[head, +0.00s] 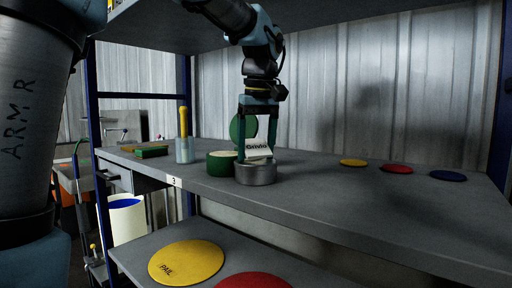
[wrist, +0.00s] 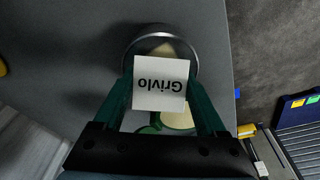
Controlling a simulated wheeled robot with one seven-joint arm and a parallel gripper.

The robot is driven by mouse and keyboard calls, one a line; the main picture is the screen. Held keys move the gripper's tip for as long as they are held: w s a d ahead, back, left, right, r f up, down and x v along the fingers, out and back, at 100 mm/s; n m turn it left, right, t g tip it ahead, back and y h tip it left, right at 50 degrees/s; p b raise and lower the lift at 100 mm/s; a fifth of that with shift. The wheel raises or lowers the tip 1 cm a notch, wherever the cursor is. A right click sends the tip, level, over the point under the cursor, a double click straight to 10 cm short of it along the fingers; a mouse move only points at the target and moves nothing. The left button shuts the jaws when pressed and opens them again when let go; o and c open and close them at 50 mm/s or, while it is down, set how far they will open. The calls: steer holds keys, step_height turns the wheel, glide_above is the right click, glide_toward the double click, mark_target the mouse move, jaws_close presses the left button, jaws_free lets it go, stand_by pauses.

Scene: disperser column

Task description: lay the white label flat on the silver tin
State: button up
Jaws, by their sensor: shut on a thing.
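The white label (head: 258,147), printed "Grivlo", is between the fingers of my gripper (head: 258,152), which is shut on it. In the wrist view the label (wrist: 161,83) faces the camera with its print upside down, and it covers part of the silver tin (wrist: 134,50). In the head view the silver tin (head: 256,175) stands upright near the shelf's front edge, directly below the fingers. The label is just above the tin's top; whether they touch I cannot tell. Something pale shows inside the tin's rim.
A green tin (head: 221,164) with a pale top stands just left of the silver tin. A green disc (head: 236,128) shows behind my gripper. A cup with a yellow-handled tool (head: 184,150) is farther left. Yellow, red and blue discs (head: 398,169) lie right; the shelf between is clear.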

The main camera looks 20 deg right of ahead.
steer(key=shift+s+f, duration=0.15)
steer(key=shift+f, duration=0.45)
steer(key=o, duration=1.2)
steer(key=shift+c, duration=0.2)
steer(key=shift+o, duration=0.5)
step_height(320, 180, up, 12)
steer(key=s, duration=0.1)
steer(key=shift+s, duration=0.35)
steer(key=shift+a+f, duration=0.1)
